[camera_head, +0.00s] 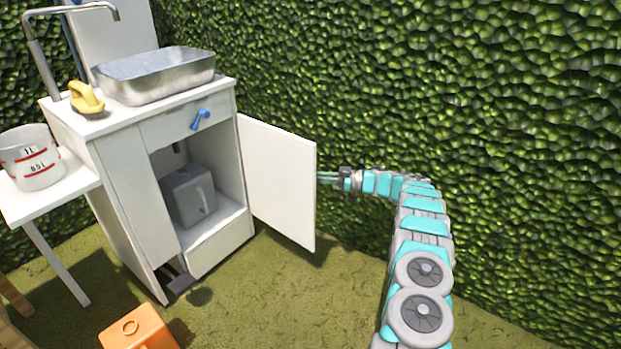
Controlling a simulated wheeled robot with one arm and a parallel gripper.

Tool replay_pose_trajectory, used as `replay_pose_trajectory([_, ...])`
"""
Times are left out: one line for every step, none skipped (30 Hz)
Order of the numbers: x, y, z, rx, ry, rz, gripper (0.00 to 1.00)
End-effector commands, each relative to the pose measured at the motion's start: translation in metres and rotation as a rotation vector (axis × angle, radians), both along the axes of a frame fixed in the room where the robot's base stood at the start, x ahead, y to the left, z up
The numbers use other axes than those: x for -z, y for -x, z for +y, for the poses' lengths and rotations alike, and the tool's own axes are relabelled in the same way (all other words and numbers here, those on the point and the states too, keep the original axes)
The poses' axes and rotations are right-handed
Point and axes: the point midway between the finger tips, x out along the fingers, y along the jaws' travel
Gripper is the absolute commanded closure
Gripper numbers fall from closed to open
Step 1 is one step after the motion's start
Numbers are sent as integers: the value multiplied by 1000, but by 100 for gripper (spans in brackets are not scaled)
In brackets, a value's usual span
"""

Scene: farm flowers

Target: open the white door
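The white door (277,182) stands wide open, swung out to the right of the white cabinet (125,180). The cabinet's inside shows, with a grey jug-like container (188,196) in it. My gripper (327,179) is at the door's free right edge, about mid-height. Its fingers point left toward the door, and their tips meet or pass behind that edge. I cannot tell whether they touch the door or how far apart they are. No handle shows on this face of the door.
A drawer with a blue handle (201,119) is above the opening. A metal basin (155,75) and a yellow object (86,98) sit on top. A white bucket (30,157) stands on a side table. An orange container (137,330) is on the grass. A green hedge (480,90) closes the back.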

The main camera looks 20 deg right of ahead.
Motion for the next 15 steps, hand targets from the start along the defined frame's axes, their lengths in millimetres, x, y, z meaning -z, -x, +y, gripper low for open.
replay_pose_trajectory([-1,-1,2,-4,-1,-2,100])
replay_pose_trajectory([-1,-1,2,-4,-1,-2,100])
replay_pose_trajectory([-1,-1,2,-4,-1,-2,100])
replay_pose_trajectory([-1,-1,2,-4,-1,-2,100])
replay_pose_trajectory([-2,-1,2,-4,-1,-2,100])
replay_pose_trajectory([-1,-1,2,-4,-1,-2,100])
replay_pose_trajectory([-1,-1,2,-4,-1,-2,100])
replay_pose_trajectory([-2,-1,2,-4,-1,-2,100])
replay_pose_trajectory([-2,-1,2,-4,-1,-2,100])
replay_pose_trajectory([-2,-1,2,-3,-1,-2,100])
replay_pose_trajectory([-2,-1,2,-3,-1,-2,83])
replay_pose_trajectory([-2,-1,2,-3,-1,-2,79])
replay_pose_trajectory([-1,-1,2,-3,-1,-2,75])
replay_pose_trajectory([-1,-1,2,-3,-1,-2,72])
replay_pose_trajectory([-1,-1,1,-2,0,-1,67])
